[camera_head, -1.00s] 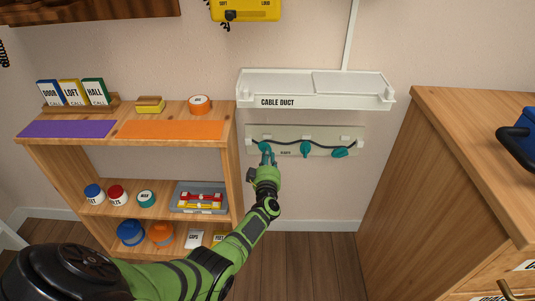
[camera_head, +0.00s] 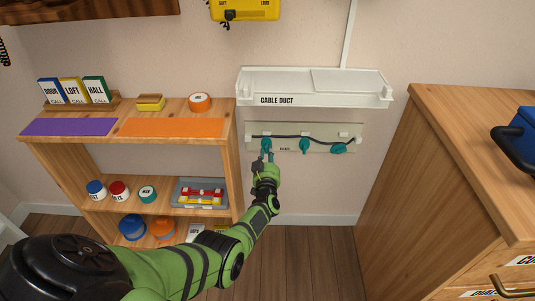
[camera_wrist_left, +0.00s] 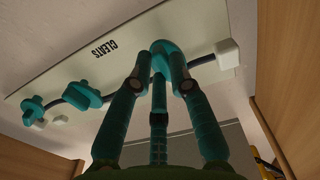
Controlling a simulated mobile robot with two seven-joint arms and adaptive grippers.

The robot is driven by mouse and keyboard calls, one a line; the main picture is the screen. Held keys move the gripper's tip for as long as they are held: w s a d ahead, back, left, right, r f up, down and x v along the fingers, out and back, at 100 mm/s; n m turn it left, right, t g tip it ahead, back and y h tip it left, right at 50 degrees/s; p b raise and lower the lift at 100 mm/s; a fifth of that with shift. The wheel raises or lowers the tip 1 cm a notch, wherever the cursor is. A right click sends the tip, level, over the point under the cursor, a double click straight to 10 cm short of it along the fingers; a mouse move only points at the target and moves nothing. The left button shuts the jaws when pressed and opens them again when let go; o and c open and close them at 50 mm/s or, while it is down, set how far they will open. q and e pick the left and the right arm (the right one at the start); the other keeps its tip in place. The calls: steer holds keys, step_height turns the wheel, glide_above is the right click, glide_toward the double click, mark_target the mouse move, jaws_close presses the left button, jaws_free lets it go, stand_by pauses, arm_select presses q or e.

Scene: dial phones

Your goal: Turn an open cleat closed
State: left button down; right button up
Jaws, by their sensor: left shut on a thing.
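A pale cleat board (camera_head: 289,148) is fixed to the wall under the cable duct and carries three teal cleats. My left gripper (camera_head: 266,157) is at the left cleat (camera_head: 266,144), coming from below. In the left wrist view its fingers (camera_wrist_left: 163,82) are shut on this cleat (camera_wrist_left: 172,58), one on each side. The middle cleat (camera_head: 305,145) hangs roughly upright, and the right cleat (camera_head: 339,148) lies more sideways. Both also show at the left of the wrist view. A dark cable (camera_head: 321,140) runs across the board past the cleats. My right gripper is out of view.
The white cable duct (camera_head: 315,98) juts out just above the board. A wooden shelf (camera_head: 229,170) with jars and a tray stands close on the left. A wooden cabinet (camera_head: 430,190) stands on the right. The wall below the board is bare.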

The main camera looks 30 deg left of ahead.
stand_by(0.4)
arm_select(q)
steer(key=c, duration=1.1)
jaws_free()
steer(key=shift+c, duration=0.2)
steer(key=shift+d, duration=0.1)
steer(key=v, duration=1.2)
steer(key=shift+f, duration=0.1)
